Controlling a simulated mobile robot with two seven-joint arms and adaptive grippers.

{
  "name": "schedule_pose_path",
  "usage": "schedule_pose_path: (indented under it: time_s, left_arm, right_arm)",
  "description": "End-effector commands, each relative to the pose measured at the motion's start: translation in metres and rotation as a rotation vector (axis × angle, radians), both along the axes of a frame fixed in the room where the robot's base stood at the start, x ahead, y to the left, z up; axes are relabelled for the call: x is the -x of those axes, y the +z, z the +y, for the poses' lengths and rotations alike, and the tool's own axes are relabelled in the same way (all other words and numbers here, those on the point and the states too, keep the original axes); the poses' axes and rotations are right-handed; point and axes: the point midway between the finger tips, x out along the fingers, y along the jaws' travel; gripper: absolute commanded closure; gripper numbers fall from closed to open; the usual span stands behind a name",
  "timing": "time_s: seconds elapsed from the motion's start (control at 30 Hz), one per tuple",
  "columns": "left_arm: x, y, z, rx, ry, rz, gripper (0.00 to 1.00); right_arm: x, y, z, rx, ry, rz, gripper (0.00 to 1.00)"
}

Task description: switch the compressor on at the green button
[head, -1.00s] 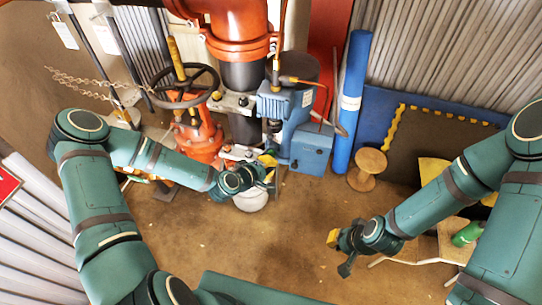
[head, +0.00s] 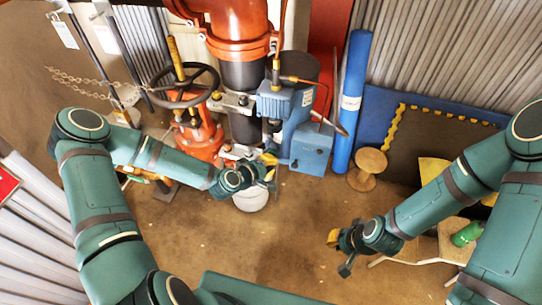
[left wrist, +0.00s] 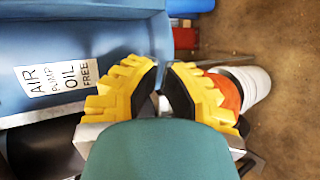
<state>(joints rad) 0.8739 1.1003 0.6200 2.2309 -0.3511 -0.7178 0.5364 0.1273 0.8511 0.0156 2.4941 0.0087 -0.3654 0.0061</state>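The blue compressor (head: 311,150) stands on the floor beside the riser pipe in the head view. In the left wrist view its blue side (left wrist: 60,45) carries a label (left wrist: 57,76) reading AIR PUMP OIL FREE. I cannot make out the green button in either view. My left gripper (head: 273,170) is in front of the compressor's lower left side, its yellow fingers close together with a narrow gap between the tips, also in the left wrist view (left wrist: 162,72). It holds nothing that I can see. My right gripper (head: 340,253) is open and empty above the floor.
An orange riser pipe (head: 240,20) and valve handwheel (head: 184,87) stand left of the compressor. A white bucket (head: 250,199) sits below my left gripper. A blue roll (head: 350,100) and wooden spool (head: 368,168) are to the right. The central floor is clear.

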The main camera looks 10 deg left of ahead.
Motion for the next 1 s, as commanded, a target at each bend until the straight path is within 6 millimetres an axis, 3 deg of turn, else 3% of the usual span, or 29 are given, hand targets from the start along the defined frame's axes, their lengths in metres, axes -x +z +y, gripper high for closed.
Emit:
schedule_pose_path:
  time_s: [0.4,1.0]
  left_arm:
    - [-0.003,0.000,0.000,0.000,0.000,0.000,1.00]
    - [0.007,0.000,0.001,-0.001,0.001,0.001,1.00]
  right_arm:
    - [0.000,-0.001,0.000,0.000,0.000,0.000,1.00]
    - [0.000,-0.002,0.000,0.000,0.000,0.000,1.00]
